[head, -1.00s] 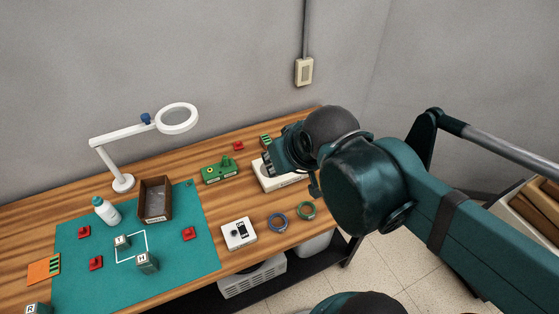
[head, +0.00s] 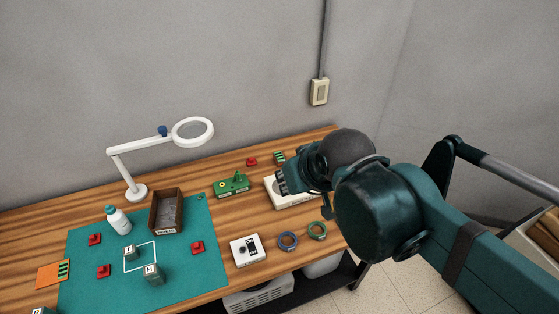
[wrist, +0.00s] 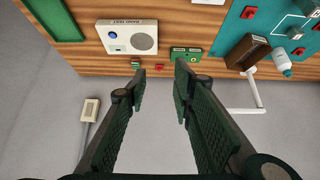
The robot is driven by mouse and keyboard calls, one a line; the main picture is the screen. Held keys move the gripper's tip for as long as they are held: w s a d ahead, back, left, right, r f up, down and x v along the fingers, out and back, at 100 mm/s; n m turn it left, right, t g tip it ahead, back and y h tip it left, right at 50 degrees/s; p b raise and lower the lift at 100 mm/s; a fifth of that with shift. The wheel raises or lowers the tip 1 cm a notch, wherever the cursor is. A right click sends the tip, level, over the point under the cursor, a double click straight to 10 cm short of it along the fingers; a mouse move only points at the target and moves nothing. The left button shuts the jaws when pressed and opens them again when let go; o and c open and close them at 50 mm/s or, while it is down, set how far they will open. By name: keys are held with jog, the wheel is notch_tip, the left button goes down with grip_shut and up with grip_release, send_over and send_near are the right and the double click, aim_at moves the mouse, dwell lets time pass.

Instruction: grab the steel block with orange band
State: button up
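Small grey-green blocks with lettered white tops stand on the teal mat (head: 200,275). One block (head: 152,274) is at the lower edge of a white square outline, and another block (head: 129,253) is at its left side. A third block (head: 42,310) is cut off at the bottom left. I cannot make out an orange band on any of them. My gripper (head: 281,180) is at the table's right part, far from these blocks. In the wrist view my gripper (wrist: 160,72) is open, with nothing between its fingers.
A brown bin (head: 166,213), white bottle (head: 117,220) and white lamp (head: 136,192) stand left. Several red pieces (head: 197,248) are scattered.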

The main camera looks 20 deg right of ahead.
jog(key=shift+o, duration=0.5)
jog(key=o, duration=1)
jog(key=shift+w, duration=0.1)
jog(key=m+g, duration=0.7)
jog(key=m, duration=1.1)
send_over(279, 156)
jog(key=f, duration=2.2)
jog(key=shift+s+a+f+b, duration=0.15)
jog(key=shift+s+f+b, duration=0.2)
jog(key=shift+b, duration=0.05)
jog(key=shift+w+d+f, duration=0.2)
jog(key=shift+w+f, duration=0.05)
jog(key=shift+f, duration=0.4)
